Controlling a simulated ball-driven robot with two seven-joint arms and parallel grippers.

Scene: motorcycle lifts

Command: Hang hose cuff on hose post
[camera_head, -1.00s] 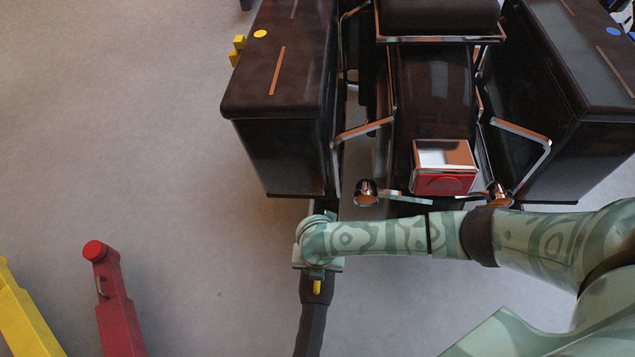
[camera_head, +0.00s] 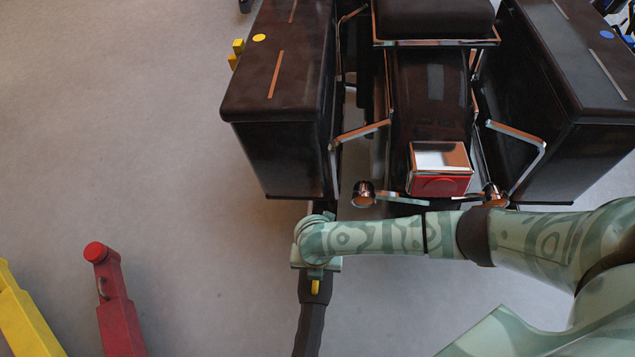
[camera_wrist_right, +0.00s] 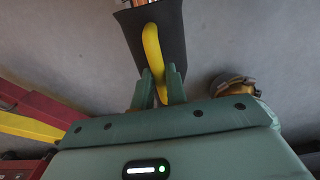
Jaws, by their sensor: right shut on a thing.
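The hose cuff is a black sleeve (camera_wrist_right: 162,30) with a yellow loop handle (camera_wrist_right: 152,50), seen at the top of the right wrist view. My right gripper (camera_wrist_right: 160,92) is shut on the yellow handle. In the head view the yellow handle (camera_head: 315,287) shows just below my right gripper (camera_head: 317,268), and a dark hose (camera_head: 311,325) runs down from it out of the frame. A copper-coloured piece shows at the cuff's far end in the wrist view; I cannot tell if it is inside the cuff. My left gripper is not in view. I cannot make out the hose post.
A dark motorcycle with two panniers (camera_head: 285,155) stands just beyond my right gripper, its red tail light (camera_head: 440,186) facing me. A red post-like part (camera_head: 117,310) and a yellow one (camera_head: 28,318) stand at lower left. The floor between them and the motorcycle is clear.

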